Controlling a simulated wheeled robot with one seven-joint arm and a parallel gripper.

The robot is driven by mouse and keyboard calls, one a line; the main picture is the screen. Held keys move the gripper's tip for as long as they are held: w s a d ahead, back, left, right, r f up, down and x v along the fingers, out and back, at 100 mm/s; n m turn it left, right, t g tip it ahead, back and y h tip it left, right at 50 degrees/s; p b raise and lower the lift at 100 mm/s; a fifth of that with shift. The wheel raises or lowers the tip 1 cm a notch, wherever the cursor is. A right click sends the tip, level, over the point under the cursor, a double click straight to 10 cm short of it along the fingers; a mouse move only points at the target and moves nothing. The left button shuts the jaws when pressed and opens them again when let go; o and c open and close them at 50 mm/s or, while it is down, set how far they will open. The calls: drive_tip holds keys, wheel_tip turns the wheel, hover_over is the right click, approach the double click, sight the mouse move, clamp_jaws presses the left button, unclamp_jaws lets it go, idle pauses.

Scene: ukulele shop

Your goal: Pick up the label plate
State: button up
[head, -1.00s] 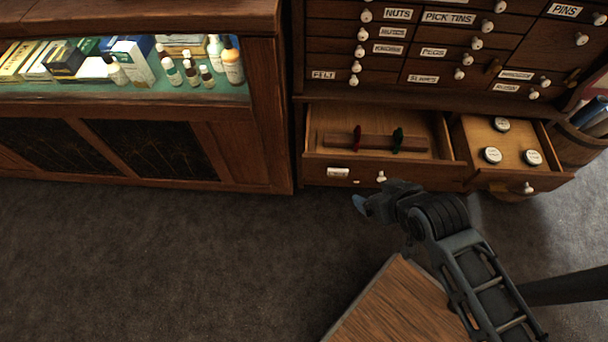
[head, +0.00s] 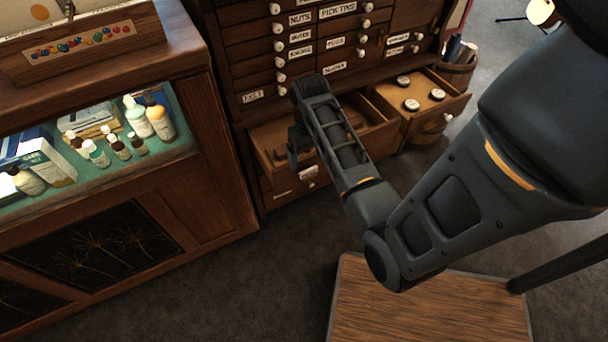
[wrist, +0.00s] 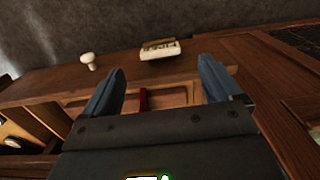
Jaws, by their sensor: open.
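The label plate (wrist: 160,49) is a small pale plate with dark, inverted lettering in the wrist view. It is on the front of the open wide drawer (wrist: 190,75), to the right of a white knob (wrist: 88,60). In the head view a pale plate (head: 283,194) shows low on that drawer front. My gripper (wrist: 162,78) is open and empty, its two blue-grey fingers spread, with the plate beyond the gap between the tips. In the head view my gripper (head: 293,155) is at the open drawer, and my arm hides part of the drawer.
A smaller open drawer (head: 425,120) at right holds round white-topped tins (head: 411,105). Labelled shut drawers (head: 300,45) rise behind. A display case (head: 190,165) with bottles stands at left. Something red (wrist: 143,98) lies in the wide drawer.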

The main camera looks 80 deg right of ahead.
sight(308, 167)
wheel_tip(308, 167, down, 6)
idle(0.4)
drive_tip(key=c, duration=1.1)
drive_tip(key=shift+r, duration=0.15)
